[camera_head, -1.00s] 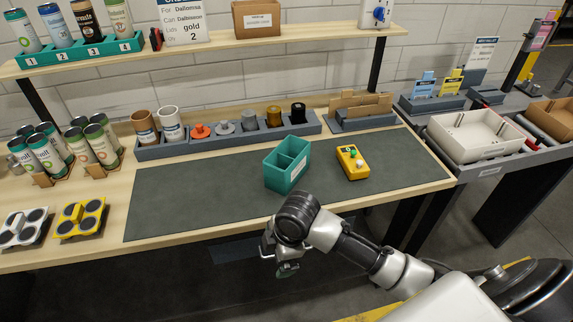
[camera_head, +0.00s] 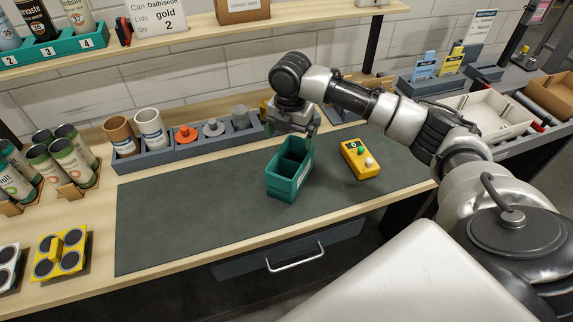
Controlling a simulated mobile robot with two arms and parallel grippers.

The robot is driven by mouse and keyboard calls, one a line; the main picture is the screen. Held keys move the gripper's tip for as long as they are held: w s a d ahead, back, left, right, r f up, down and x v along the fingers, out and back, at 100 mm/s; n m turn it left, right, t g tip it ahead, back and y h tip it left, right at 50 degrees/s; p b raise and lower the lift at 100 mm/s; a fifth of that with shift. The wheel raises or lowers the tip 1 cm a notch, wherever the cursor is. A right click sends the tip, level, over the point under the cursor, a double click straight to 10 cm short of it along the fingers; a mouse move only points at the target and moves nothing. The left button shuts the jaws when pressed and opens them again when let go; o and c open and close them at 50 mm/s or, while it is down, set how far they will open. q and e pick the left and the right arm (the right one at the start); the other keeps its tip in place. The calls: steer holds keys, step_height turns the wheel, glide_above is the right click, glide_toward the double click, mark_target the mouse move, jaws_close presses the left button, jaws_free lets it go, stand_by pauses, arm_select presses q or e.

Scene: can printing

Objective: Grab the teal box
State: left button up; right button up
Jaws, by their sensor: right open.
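The teal box (camera_head: 283,184) stands upright on the dark mat (camera_head: 180,215), open at the top, with a white label on its right side. My right gripper (camera_head: 290,134) is above the box's far edge, pointing down, with its fingers apart. The fingertips are close to the box's back rim; I cannot tell whether they touch it. My left gripper is not in view.
A yellow device (camera_head: 357,160) with buttons sits right of the box. A grey rack (camera_head: 160,157) with cups and lids runs behind the mat. Cans stand at the left near a yellow holder (camera_head: 60,254). The mat's left part is clear.

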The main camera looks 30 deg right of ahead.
mark_target(291, 169)
steer(key=f, duration=0.2)
steer(key=f+p, duration=0.1)
steer(key=f, duration=0.2)
steer(key=f+p, duration=0.1)
steer(key=f, duration=0.2)
steer(key=shift+s+d, duration=0.15)
steer(key=shift+s, duration=0.1)
steer(key=shift+f, duration=0.25)
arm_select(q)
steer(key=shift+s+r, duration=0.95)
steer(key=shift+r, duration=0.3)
arm_select(e)
steer(key=c, duration=0.8)
